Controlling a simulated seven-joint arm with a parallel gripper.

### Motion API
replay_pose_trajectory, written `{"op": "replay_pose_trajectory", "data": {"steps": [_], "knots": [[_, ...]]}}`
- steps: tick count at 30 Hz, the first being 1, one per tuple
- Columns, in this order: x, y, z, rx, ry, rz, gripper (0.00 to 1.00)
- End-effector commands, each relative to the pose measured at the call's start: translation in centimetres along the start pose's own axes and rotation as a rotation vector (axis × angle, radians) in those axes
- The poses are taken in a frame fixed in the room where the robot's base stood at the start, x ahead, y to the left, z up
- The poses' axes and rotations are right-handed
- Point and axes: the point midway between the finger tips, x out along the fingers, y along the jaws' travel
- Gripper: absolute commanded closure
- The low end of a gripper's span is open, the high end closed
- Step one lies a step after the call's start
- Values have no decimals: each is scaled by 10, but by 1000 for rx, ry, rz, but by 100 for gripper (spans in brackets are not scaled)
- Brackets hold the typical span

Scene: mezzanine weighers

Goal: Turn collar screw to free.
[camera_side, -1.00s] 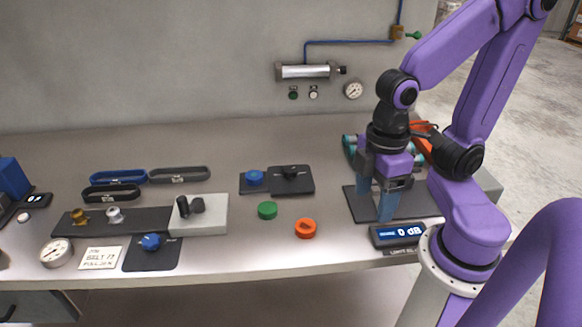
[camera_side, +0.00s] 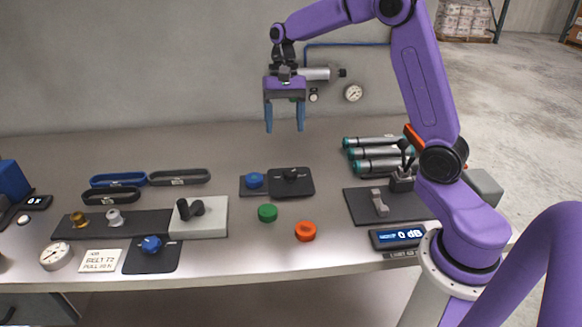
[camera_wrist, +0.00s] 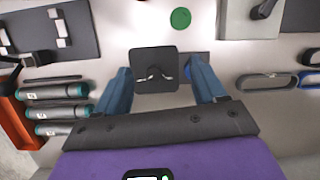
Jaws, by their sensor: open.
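No part carries a readable collar screw label, so I cannot tell for certain which one it is. A black knob (camera_side: 291,174) stands on a square black plate (camera_side: 304,188) mid-table; in the wrist view this plate (camera_wrist: 155,58) lies between my fingers, with light curved marks beside its dark knob (camera_wrist: 155,74). A blue knob (camera_side: 254,180) is on the plate to its left, and another blue knob (camera_side: 151,243) is on a black plate at the front left. My gripper (camera_side: 284,130) is open and empty, high above the table's rear.
Belts (camera_side: 179,176) lie at left. A wall gauge (camera_side: 353,92) hangs behind.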

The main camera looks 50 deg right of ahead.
Motion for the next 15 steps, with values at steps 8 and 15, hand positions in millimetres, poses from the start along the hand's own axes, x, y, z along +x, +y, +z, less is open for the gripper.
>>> {"op": "replay_pose_trajectory", "data": {"steps": [8, 15], "knots": [[-15, 41, -85, 380, -67, -91, 30], [-17, 58, -107, 492, -90, -120, 30]]}}
